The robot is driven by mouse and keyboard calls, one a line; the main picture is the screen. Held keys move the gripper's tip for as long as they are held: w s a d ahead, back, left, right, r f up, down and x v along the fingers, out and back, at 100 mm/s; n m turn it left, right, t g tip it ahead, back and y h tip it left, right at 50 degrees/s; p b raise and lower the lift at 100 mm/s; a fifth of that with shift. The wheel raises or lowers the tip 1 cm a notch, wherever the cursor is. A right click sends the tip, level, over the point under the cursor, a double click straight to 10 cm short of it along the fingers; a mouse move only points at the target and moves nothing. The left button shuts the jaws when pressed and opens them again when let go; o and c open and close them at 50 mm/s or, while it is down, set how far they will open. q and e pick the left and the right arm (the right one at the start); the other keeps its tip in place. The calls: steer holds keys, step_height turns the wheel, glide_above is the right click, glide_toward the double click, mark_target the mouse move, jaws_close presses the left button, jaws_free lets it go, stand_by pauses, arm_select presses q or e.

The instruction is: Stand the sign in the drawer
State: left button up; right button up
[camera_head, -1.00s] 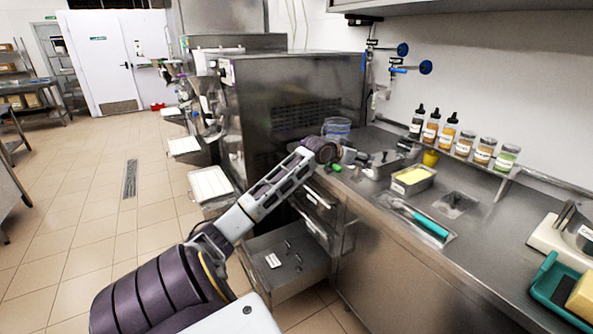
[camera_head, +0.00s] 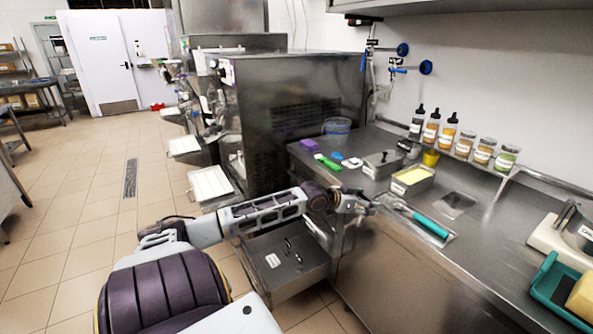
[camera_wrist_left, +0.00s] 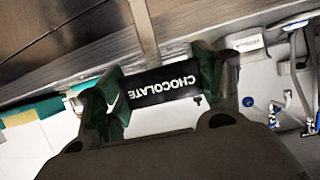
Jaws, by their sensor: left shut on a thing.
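My left gripper (camera_head: 370,206) is over the front edge of the steel counter, to the right of and higher than the open drawer. In the left wrist view its green-padded fingers (camera_wrist_left: 158,92) are shut on a black sign (camera_wrist_left: 163,86) with white "CHOCOLATE" lettering, which appears upside down there. I cannot make the sign out clearly in the head view. The steel drawer (camera_head: 306,277) stands pulled out below the counter, behind my forearm. A white label (camera_head: 272,261) and small dark items lie in it. My right gripper is not in view.
The counter holds a purple block (camera_head: 309,146), a green-handled tool (camera_head: 327,162), a tub of yellow contents (camera_head: 396,186) and a turquoise-handled tool (camera_head: 430,226). Bottles and jars (camera_head: 464,145) line the wall. A large steel machine (camera_head: 260,130) stands left of the counter.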

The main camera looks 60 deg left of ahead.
arm_select(q)
steer(key=s+d+f+m+g+h, duration=0.2)
steer(key=s+d+f+m+h, duration=0.2)
steer(key=s+d+f, duration=0.8)
steer(key=s+d+f+n+t+y, duration=0.2)
steer(key=d+n+y, duration=0.3)
steer(key=d, duration=0.7)
steer(key=shift+d+n+y, duration=0.25)
steer(key=shift+n+y, duration=0.05)
stand_by(1.7)
steer(key=shift+r+y, duration=0.1)
steer(key=shift+y, duration=0.2)
